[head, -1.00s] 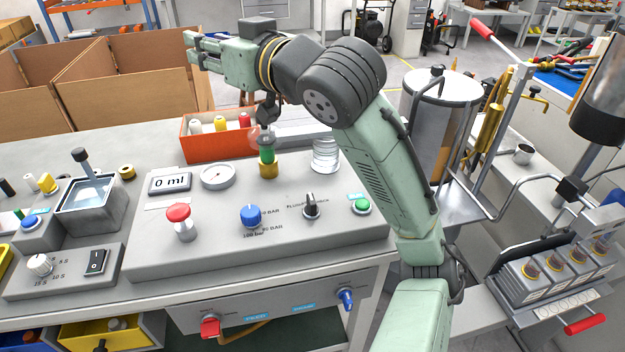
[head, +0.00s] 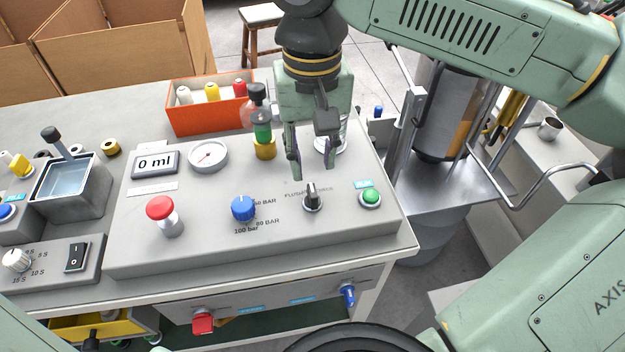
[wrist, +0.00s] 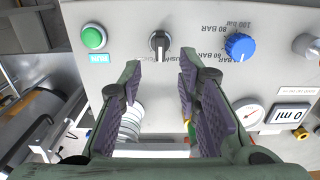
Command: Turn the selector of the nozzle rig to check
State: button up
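The nozzle rig (head: 280,240) is a grey sloped console on the bench. Its selector (head: 313,200) is a small black knob with a light pointer line, between the blue pressure knob (head: 243,208) and the green button (head: 370,196). The label around the selector is partly hidden and too small to read fully. My gripper (head: 314,172) points down just above and behind the selector, fingers apart and empty. In the wrist view, the selector (wrist: 160,42) lies ahead of the gap between the open fingertips (wrist: 160,60), not touched by them.
A red mushroom button (head: 160,208), a gauge (head: 208,155) and a 0 ml display (head: 155,163) sit left on the console. A green-banded nozzle bottle (head: 261,125) and a clear ringed cylinder (wrist: 130,122) stand close to my gripper. An orange bin (head: 200,118) is behind.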

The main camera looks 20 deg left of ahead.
aim_at(312, 189)
notch_tip(312, 189, down, 8)
jog(key=shift+r, duration=0.2)
jog(key=shift+c, duration=0.2)
grip_shut()
dwell(0.4)
